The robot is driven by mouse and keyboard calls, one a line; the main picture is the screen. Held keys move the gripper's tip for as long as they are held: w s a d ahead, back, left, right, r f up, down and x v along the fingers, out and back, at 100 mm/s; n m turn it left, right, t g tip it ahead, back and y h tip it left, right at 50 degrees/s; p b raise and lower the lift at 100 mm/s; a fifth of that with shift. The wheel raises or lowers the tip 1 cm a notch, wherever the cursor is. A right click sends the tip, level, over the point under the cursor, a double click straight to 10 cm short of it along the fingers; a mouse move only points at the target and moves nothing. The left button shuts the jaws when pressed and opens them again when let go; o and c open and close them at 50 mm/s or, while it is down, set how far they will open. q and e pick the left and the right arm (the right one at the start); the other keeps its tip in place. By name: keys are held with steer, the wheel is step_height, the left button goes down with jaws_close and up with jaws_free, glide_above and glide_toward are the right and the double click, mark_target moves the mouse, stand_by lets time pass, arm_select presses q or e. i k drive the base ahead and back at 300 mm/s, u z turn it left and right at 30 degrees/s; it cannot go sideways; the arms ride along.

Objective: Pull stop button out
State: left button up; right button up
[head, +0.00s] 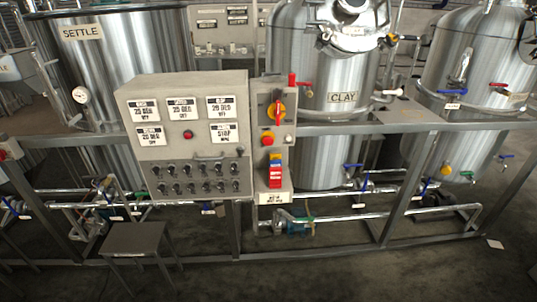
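Whether the button is pushed in or out is too small to tell. Neither of my grippers is in view.
The large control panel (189,138) has several displays, a small red button and rows of black switches. Steel frame rails (350,128) and pipes run across the front. A small grey stool (136,238) stands front left. The floor at front right is mostly clear.

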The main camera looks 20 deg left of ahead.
mark_target(267, 141)
steer(key=k, duration=1.1)
steer(key=z, duration=0.5)
steer(key=i, duration=0.6)
steer(key=z, duration=0.7)
steer(key=i, duration=0.85)
steer(key=u, duration=0.65)
steer(key=i, duration=0.65)
steer(key=u, duration=0.6)
